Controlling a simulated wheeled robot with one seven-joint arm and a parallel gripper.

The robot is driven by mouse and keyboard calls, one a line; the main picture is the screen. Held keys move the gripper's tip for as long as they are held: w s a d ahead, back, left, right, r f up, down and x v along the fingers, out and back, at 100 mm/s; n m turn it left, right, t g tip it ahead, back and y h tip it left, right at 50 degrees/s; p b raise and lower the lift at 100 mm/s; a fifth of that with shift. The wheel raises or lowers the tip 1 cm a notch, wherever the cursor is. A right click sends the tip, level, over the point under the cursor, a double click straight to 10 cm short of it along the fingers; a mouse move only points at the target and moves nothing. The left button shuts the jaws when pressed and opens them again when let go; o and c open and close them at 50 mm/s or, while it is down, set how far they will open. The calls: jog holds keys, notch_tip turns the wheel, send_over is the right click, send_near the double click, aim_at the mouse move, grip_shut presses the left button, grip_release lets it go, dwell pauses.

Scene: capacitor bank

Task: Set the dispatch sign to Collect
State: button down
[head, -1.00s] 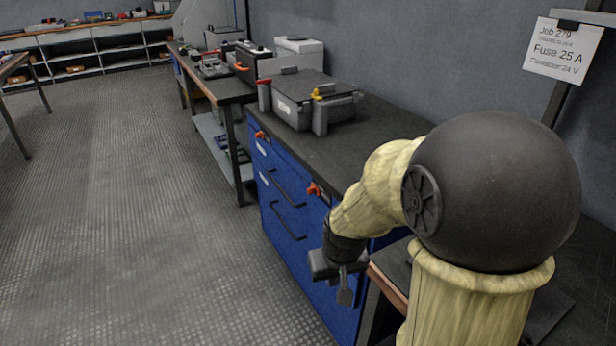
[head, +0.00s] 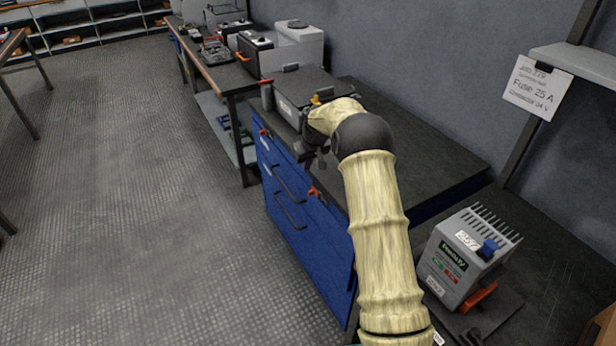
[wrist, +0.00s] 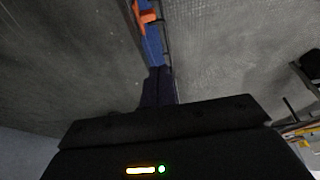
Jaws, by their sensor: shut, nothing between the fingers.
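I cannot make out a dispatch sign in either view. My gripper (head: 320,163) is shut and empty in front of the blue drawer cabinet's upper edge, beside the grey lidded case. My arm hides part of that case. In the wrist view my gripper's dark fingers (wrist: 158,86) are together, pointing along the cabinet's blue edge, with an orange-red latch (wrist: 146,14) beyond them.
A blue drawer cabinet (head: 307,232) carries the grey case (head: 293,112). A grey finned power unit (head: 455,262) with a blue switch stands at right. A job card (head: 537,88) hangs from a shelf. Floor (head: 120,220) at left is clear.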

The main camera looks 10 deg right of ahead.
aim_at(312, 193)
jog(key=shift+w+f, duration=0.1)
jog(key=shift+f, duration=0.05)
jog(key=shift+s+d+f, duration=0.1)
jog(key=shift+s+f, duration=0.1)
jog(key=shift+f, duration=2.1)
jog(key=shift+s+f, duration=0.2)
jog(key=shift+f, duration=2.05)
jog(key=shift+d, duration=0.1)
